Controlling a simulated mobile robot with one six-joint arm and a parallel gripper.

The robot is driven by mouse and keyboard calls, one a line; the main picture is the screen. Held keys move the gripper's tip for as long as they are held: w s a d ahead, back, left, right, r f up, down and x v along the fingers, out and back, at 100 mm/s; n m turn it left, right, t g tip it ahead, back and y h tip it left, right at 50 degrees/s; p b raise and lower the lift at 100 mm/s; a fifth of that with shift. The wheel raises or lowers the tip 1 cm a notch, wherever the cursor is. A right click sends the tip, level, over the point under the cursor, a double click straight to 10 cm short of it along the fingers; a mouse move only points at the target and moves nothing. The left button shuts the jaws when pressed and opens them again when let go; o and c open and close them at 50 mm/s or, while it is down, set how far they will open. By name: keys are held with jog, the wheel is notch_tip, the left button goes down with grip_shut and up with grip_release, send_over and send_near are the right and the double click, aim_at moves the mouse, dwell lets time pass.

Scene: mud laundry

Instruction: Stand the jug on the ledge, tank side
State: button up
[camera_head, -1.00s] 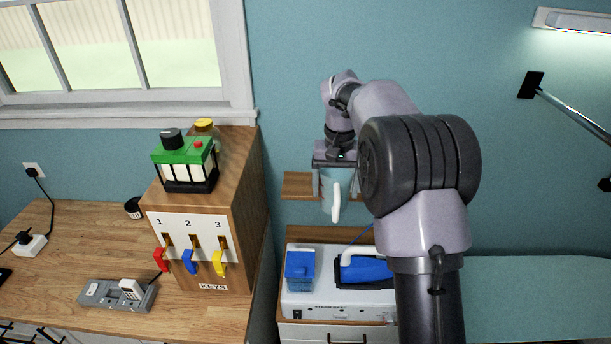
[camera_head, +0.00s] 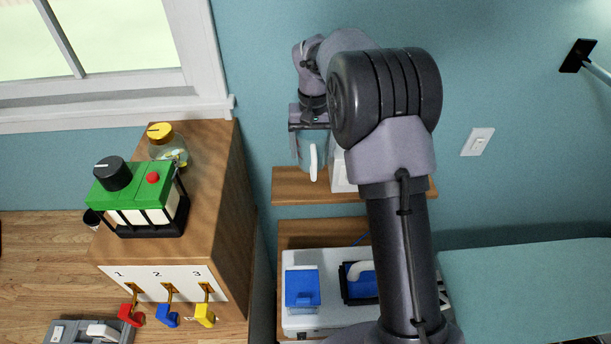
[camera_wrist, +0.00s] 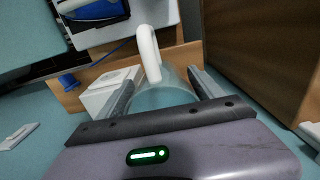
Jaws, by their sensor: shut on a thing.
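The jug (camera_head: 305,160) is pale, see-through blue with a white handle. My gripper (camera_head: 311,148) is shut on it, with one finger on each side. In the wrist view the jug (camera_wrist: 168,97) sits between the fingers, handle towards the top. The wooden ledge (camera_head: 395,190) is fixed to the blue wall. The jug looks upright, over or on the ledge's left part; I cannot tell whether its base touches. A blue tank (camera_head: 302,288) is on the left of the white ironing unit below the ledge.
A white box (camera_head: 344,174) stands on the ledge just right of the jug; it also shows in the wrist view (camera_wrist: 108,92). A wooden key cabinet (camera_head: 228,190) stands to the left, bearing a green device (camera_head: 138,190) and a yellow-lidded jar (camera_head: 168,145). My arm hides the ledge's middle.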

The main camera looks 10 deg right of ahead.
jog(key=f, duration=0.5)
jog(key=w+f, duration=0.1)
jog(key=f, duration=0.2)
jog(key=shift+s+f, duration=0.3)
jog(key=shift+f, duration=0.4)
notch_tip(320, 180, down, 3)
jog(key=shift+r+p, duration=0.1)
jog(key=shift+p, duration=0.3)
jog(key=shift+w+f, duration=0.25)
jog(key=shift+s+f, duration=0.1)
jog(key=shift+s, duration=0.05)
jog(key=o, duration=1.8)
